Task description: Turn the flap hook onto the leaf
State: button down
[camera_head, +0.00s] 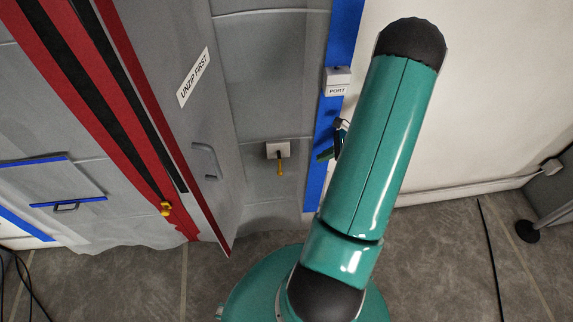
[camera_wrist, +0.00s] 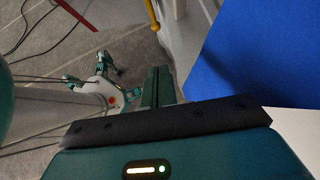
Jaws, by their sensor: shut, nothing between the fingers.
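The flap hook looks to be the small yellow-orange bar (camera_head: 280,166) hanging straight down from a pale block on the grey panel. A yellow bar (camera_wrist: 152,16) at the top of the wrist view looks like the same hook. The leaf looks to be the grey door panel (camera_head: 222,120) with a grey handle, left of the hook. My gripper (camera_wrist: 157,72) is shut and empty, its fingers apart from the yellow bar. In the head view only a small part of it shows beside my arm, right of the hook near the blue strip.
Red strips with a yellow pull (camera_head: 166,208) run down the leaf's left side. A blue strip (camera_head: 328,125) carries a box labelled PORT (camera_head: 337,82). A blue-edged flap (camera_head: 52,183) is at far left.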

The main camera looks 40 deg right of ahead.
aim_at(280, 167)
jog(key=shift+s+r, duration=0.1)
jog(key=shift+s, duration=0.05)
jog(key=w+a+r+x, duration=0.1)
jog(key=r+x, duration=0.1)
jog(key=x, duration=1.1)
jog(key=shift+w+a, duration=0.2)
jog(key=shift+a, duration=0.1)
